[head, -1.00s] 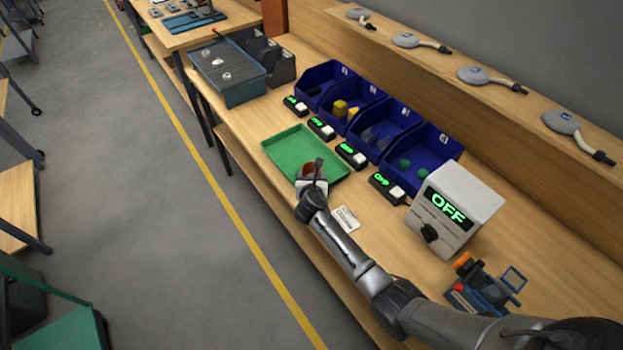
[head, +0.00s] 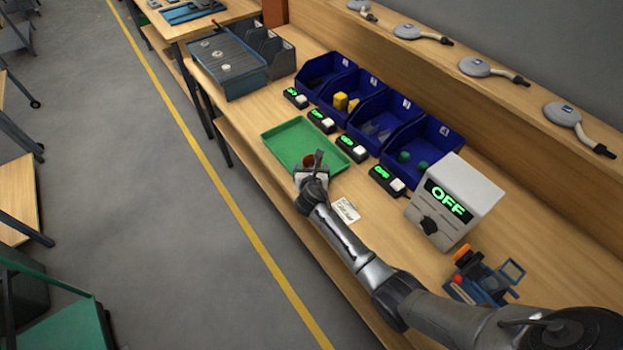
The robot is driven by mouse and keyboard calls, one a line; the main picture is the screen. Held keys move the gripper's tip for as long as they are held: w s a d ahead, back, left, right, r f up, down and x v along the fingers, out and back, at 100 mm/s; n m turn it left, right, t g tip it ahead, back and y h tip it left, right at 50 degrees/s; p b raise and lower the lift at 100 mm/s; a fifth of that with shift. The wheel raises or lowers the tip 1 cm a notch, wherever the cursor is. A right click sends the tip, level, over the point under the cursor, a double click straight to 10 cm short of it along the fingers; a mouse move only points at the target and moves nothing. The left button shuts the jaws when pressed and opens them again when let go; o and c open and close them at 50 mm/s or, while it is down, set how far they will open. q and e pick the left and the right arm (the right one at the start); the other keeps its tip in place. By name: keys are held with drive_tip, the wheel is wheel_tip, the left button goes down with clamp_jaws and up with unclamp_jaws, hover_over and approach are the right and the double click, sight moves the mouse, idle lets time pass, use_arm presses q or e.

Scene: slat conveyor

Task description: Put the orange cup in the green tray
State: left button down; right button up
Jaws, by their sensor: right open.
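The green tray (head: 283,137) lies flat on the wooden bench. The orange cup (head: 308,160) shows as a small orange-brown patch at the tray's near end. Most of it is hidden by my right gripper (head: 314,163). The cup appears to be within the tray's outline, but I cannot tell whether it rests on the tray floor. My right gripper is open, with its fingers at the cup. My left gripper is not in view.
Blue bins (head: 375,118) stand behind the tray, with small switch boxes (head: 352,148) before them. A white box reading OFF (head: 455,201) stands to the right. A white card (head: 346,211) lies near my right arm. A grey slatted conveyor (head: 226,66) is at the far left.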

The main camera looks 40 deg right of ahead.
drive_tip(key=p+v, duration=0.2)
drive_tip(key=v, duration=1)
drive_tip(key=s+f+m, duration=0.1)
drive_tip(key=s+m, duration=0.2)
drive_tip(key=s+a+f+m+g+y, duration=0.1)
drive_tip(key=s+m, duration=0.1)
drive_tip(key=s, duration=0.1)
drive_tip(key=s+f+m+g+y, duration=0.1)
drive_tip(key=s+m, duration=0.2)
drive_tip(key=shift+s+a+f+m, duration=0.2)
drive_tip(key=shift+s+f+m, duration=0.1)
drive_tip(key=shift+s, duration=0.05)
drive_tip(key=s+a+r+m+g+y, duration=0.1)
drive_tip(key=s+a+m+g+y, duration=0.1)
drive_tip(key=s+m, duration=0.6)
drive_tip(key=s+a+m+g+y, duration=0.3)
drive_tip(key=s+a+m, duration=0.3)
drive_tip(key=s, duration=0.9)
drive_tip(key=m+y, duration=0.1)
drive_tip(key=m, duration=0.2)
drive_tip(key=shift+s+r+y, duration=0.15)
drive_tip(key=shift+r+y, duration=0.25)
wheel_tip(320, 180, up, 19)
drive_tip(key=p, duration=1.8)
drive_tip(key=shift+f, duration=0.15)
